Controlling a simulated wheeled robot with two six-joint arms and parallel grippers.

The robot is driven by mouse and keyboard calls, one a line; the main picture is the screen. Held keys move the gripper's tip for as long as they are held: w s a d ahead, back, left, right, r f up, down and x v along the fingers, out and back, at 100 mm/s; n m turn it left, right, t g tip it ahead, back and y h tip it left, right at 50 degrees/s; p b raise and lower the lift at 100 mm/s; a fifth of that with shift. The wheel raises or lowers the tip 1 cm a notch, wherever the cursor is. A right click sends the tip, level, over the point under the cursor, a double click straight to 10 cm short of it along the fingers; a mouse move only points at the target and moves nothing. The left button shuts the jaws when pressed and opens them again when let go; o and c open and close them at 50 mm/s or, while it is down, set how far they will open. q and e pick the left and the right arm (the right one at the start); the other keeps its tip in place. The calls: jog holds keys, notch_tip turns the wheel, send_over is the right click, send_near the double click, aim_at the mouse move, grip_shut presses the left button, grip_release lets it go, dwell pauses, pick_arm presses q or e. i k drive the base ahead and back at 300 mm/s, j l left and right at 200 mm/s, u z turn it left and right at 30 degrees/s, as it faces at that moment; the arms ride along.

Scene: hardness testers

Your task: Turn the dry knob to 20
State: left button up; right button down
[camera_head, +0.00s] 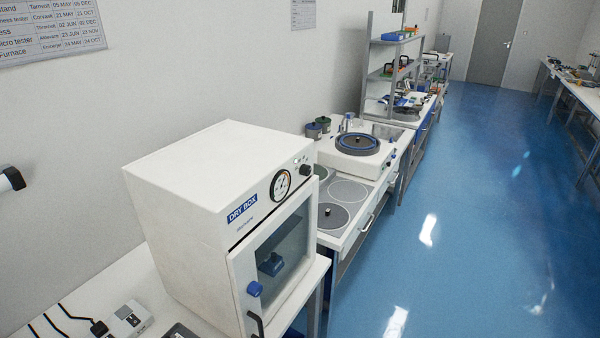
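The white dry box (190,190) stands on a bench in the left half of the head view, labelled DRY BOX. On the upper part of its front is a round dial (281,185) with a dark rim and a white face; its markings are too small to read. Right of the dial is a small black knob (306,170); its setting cannot be read. A small greenish light (296,161) sits just above and between them. Neither of my grippers shows, and nothing touches the knob.
A polishing machine (357,146) and shelves (394,60) stand beyond. A white and black part shows at the left edge. Blue floor at right is clear.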

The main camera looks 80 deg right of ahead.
aim_at(305, 170)
jog(key=z, duration=0.4)
jog(key=k+j+z, duration=0.1)
jog(key=z, duration=0.75)
jog(key=k+j+z, duration=0.1)
jog(key=z, duration=0.3)
jog(key=l+z, duration=0.1)
jog(key=z, duration=0.3)
jog(key=i+z, duration=0.15)
jog(key=z, duration=0.25)
jog(key=i+z, duration=0.1)
jog(key=z, duration=0.3)
